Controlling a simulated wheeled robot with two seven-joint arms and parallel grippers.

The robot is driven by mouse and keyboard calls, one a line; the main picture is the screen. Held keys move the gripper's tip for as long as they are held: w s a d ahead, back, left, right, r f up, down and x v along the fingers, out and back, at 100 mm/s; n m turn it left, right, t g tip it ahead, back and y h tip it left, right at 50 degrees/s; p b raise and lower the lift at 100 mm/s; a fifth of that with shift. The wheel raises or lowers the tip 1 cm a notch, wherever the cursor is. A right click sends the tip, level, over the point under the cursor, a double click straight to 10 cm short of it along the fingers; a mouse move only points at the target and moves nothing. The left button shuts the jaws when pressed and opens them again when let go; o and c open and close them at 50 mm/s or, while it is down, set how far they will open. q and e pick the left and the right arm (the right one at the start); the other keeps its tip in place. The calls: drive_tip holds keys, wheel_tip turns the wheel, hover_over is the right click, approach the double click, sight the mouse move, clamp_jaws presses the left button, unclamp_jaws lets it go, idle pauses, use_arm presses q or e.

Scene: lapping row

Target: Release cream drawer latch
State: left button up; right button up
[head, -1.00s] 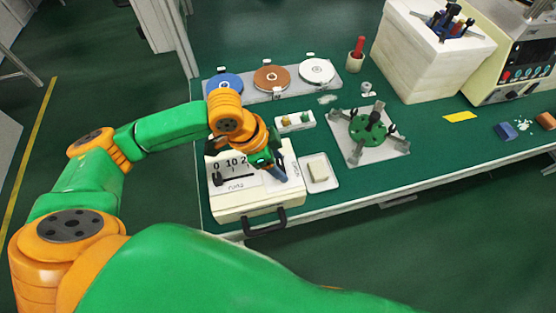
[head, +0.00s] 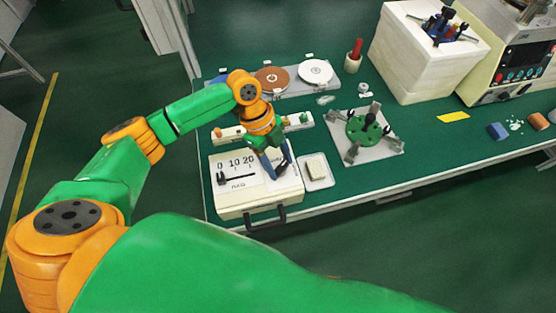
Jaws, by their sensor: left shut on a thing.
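The cream drawer unit (head: 262,203) sits at the near left corner of the green bench. Its top has a printed 0, 10, 20 scale and a black pointer, and a black handle (head: 266,219) is on its front. My left gripper (head: 278,169) points down at the right part of the top. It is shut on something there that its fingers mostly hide. This looks like the drawer latch, but its shape and position cannot be made out. The drawer front looks flush with the body. My right gripper is not in view.
A small tray with a pale block (head: 316,169) stands close right of the unit. A green fixture on a plate (head: 364,132) is farther right. Behind are a disc rack (head: 315,72) and a red-handled tool in a cup (head: 353,57).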

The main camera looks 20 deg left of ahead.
use_arm(q)
drive_tip(key=m, duration=0.1)
drive_tip(key=m+g+b, duration=0.1)
drive_tip(key=m, duration=0.1)
drive_tip(key=shift+w+d+f+m+y, duration=0.1)
drive_tip(key=shift+f+m+y, duration=0.05)
drive_tip(key=shift+m+y, duration=0.2)
drive_tip(key=shift+m+g+y+b, duration=0.55)
drive_tip(key=shift+m+g+b, duration=0.25)
drive_tip(key=shift+m, duration=0.95)
drive_tip(key=o, duration=1.4)
drive_tip(key=shift+r, duration=0.2)
drive_tip(key=b+v, duration=0.1)
drive_tip(key=v, duration=0.6)
